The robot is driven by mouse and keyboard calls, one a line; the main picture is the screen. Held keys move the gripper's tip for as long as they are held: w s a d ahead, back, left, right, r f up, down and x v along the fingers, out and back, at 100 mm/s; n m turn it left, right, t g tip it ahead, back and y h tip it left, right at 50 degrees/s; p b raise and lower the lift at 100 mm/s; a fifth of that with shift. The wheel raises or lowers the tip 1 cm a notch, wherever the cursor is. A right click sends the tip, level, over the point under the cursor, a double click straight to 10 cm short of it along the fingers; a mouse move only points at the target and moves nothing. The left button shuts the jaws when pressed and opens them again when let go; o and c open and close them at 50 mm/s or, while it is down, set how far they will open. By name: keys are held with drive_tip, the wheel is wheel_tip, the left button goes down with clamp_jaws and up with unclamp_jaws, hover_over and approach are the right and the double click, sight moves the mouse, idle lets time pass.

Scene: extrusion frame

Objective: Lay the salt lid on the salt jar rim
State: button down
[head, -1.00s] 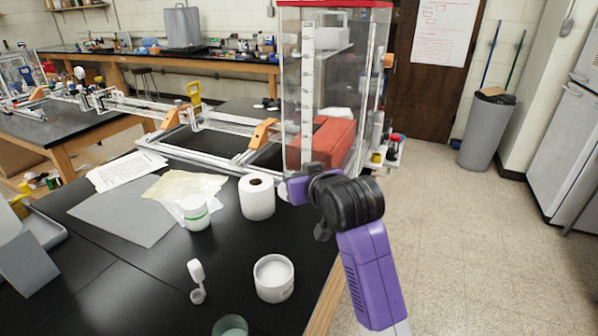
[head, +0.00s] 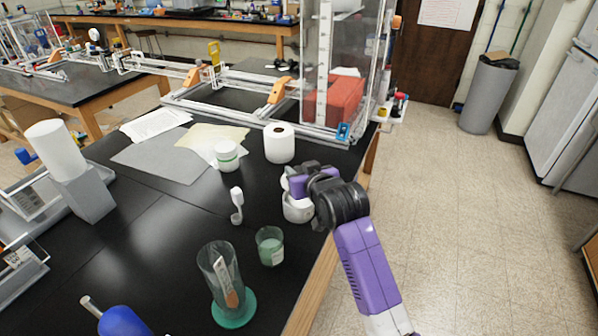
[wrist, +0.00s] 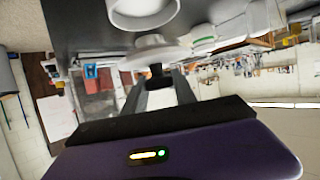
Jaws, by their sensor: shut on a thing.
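The salt jar (head: 297,210) is a round white pot near the table's right edge in the head view, partly hidden by my gripper. Its pale round form (wrist: 143,22) shows at the top of the wrist view. My gripper (wrist: 158,80) is shut on the salt lid (wrist: 155,53), a white disc held at the fingertips. In the head view my gripper (head: 291,186) is at the jar's upper side, and only a sliver of white shows beside it. The lid looks close to the jar but off to one side in the wrist view; I cannot tell whether they touch.
A paper roll (head: 279,143) and a white green-banded jar (head: 227,156) stand behind. A small white flip-top item (head: 237,204) and a green-filled beaker (head: 270,247) are nearby. A glass cylinder (head: 221,278) stands in front. A clear tank (head: 342,75) stands at the back.

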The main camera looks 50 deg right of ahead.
drive_tip(key=shift+a+f+b, duration=0.1)
drive_tip(key=shift+f+b, duration=1.8)
drive_tip(key=shift+f, duration=0.2)
drive_tip(key=shift+f, duration=0.55)
drive_tip(key=c, duration=0.9)
unclamp_jaws()
drive_tip(key=shift+s, duration=0.1)
drive_tip(key=v, duration=0.7)
drive_tip(key=shift+s+a+r+b, duration=0.1)
drive_tip(key=shift+s+r+b, duration=0.15)
drive_tip(key=shift+b, duration=0.1)
